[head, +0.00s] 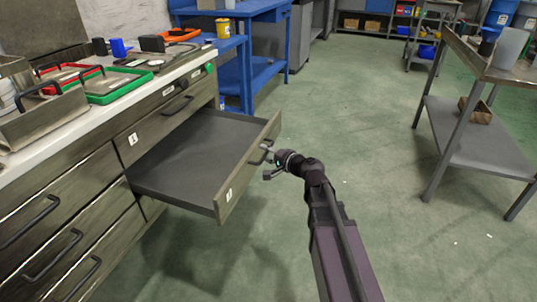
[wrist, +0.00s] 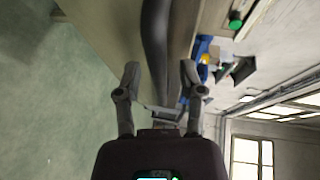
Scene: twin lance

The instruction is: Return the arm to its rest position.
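My gripper (wrist: 159,74) shows in the wrist view with its two fingers spread apart. The dark bar of a drawer handle (wrist: 156,40) runs between and beyond the fingertips, with a gap on either side. In the head view my gripper (head: 269,165) is at the front of the pulled-out drawer (head: 228,190), by its handle (head: 262,155). My arm (head: 335,235) reaches up to it from the lower right. The drawer is open and looks empty. Whether the gripper touches the handle cannot be told.
The workbench (head: 120,115) on the left carries a red tray (head: 70,77), a green tray (head: 115,85) and a metal toolbox (head: 45,118). A blue bench (head: 262,70) stands behind. A metal cart (head: 465,130) stands at right. The green floor between is clear.

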